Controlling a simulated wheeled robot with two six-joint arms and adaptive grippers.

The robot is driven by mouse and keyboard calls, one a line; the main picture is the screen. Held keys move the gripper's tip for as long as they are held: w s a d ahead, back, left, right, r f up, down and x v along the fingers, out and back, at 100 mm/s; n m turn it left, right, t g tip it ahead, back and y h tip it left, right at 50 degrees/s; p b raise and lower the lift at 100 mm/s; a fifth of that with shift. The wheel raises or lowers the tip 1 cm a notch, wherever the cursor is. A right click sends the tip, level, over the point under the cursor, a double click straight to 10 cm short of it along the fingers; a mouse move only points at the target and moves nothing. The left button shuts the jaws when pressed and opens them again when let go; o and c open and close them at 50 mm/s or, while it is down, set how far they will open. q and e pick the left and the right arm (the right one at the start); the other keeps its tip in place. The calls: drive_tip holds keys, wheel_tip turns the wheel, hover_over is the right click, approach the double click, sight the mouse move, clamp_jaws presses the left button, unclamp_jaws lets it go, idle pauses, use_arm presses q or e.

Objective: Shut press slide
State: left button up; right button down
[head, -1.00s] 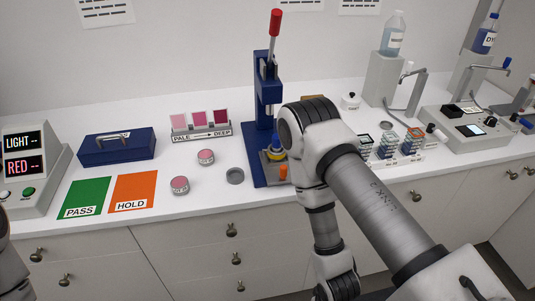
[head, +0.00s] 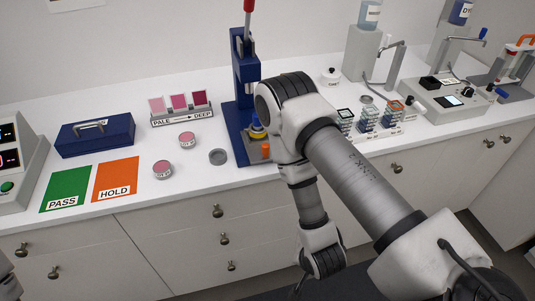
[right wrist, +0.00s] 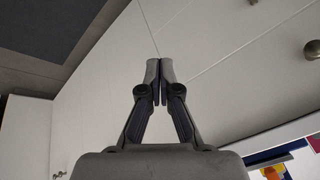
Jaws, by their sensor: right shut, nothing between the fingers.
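The blue press (head: 243,75) stands on the counter, with a red-tipped lever at its top. I cannot tell how far the slide is out, as my right arm covers the press's right side. My right gripper is below the counter edge, before the cabinet fronts. In the right wrist view its fingers (right wrist: 160,78) are shut and empty, pointing at white cabinet fronts, apart from the press. My left gripper is out of view.
Left of the press are pink jars (head: 187,139), a grey round dish (head: 218,157), a swatch stand (head: 182,116), a blue box (head: 95,134), and green PASS (head: 66,188) and orange HOLD (head: 116,178) cards. Sample racks (head: 370,117) stand right. Drawer knobs (head: 217,211) stick out below.

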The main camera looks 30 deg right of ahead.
drive_tip(key=w+r+m+t+h+p, duration=0.1)
drive_tip(key=w+r+m+t+p, duration=0.3)
drive_tip(key=r, duration=0.6)
drive_tip(key=w+r+m+t+h+p, duration=0.1)
drive_tip(key=w+r+m+t+p, duration=0.35)
drive_tip(key=r, duration=0.65)
drive_tip(key=m+b, duration=0.2)
approach(267, 153)
drive_tip(key=shift+t, duration=0.45)
drive_tip(key=x, duration=0.5)
drive_tip(key=shift+w+d+f, duration=0.1)
drive_tip(key=shift+w+f, duration=0.2)
drive_tip(key=shift+f, duration=0.1)
drive_tip(key=shift+w+f, duration=0.15)
drive_tip(key=shift+w, duration=0.3)
